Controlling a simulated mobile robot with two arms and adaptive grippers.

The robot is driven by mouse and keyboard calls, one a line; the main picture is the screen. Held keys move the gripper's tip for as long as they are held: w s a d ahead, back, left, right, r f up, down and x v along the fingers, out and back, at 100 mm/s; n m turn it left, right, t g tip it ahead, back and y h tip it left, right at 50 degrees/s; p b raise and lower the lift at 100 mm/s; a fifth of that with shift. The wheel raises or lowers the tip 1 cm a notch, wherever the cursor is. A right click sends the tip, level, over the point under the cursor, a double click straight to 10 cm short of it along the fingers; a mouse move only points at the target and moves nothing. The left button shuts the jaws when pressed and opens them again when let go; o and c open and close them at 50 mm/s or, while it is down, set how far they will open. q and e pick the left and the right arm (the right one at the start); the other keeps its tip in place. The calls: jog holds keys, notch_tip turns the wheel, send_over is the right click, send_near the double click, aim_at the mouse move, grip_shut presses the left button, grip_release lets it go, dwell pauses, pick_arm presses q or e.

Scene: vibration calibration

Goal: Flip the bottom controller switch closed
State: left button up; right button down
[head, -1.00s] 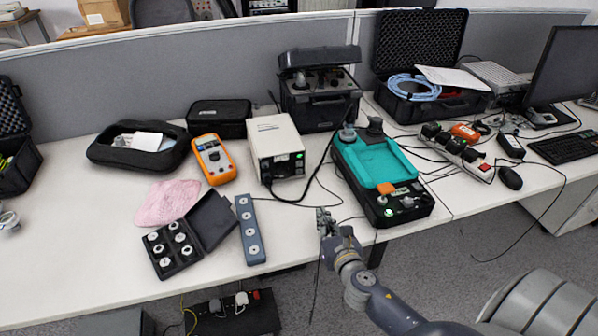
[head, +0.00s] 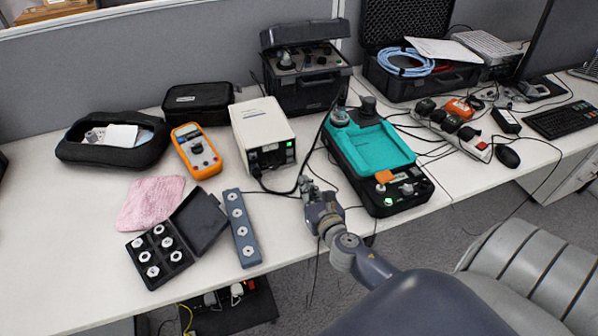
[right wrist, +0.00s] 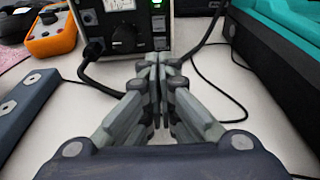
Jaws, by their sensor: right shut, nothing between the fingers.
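The cream controller box (head: 263,135) stands at the middle of the table, its dark front panel facing me with a green-lit switch (head: 290,144) at the upper right. In the right wrist view the panel (right wrist: 98,22) shows a dark knob (right wrist: 124,37), a green light (right wrist: 158,4) and a dark lower switch (right wrist: 160,42), whose position I cannot tell. My right gripper (head: 305,183) is shut and empty, in front of the box and just right of it. In the right wrist view the fingertips (right wrist: 158,62) point at the panel, just below the lower switch. My left gripper is out of view.
A black cable runs from the panel across the table beside my gripper. The teal-topped device (head: 372,150) stands close on the right.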

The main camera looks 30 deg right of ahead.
send_near(290, 161)
jog(key=x, duration=0.4)
jog(key=shift+w+d+f, duration=0.1)
jog(key=shift+w+f, duration=0.15)
jog(key=shift+w+d+f, duration=0.1)
jog(key=shift+w, duration=0.55)
jog(key=shift+w+d, duration=0.1)
jog(key=shift+w, duration=0.15)
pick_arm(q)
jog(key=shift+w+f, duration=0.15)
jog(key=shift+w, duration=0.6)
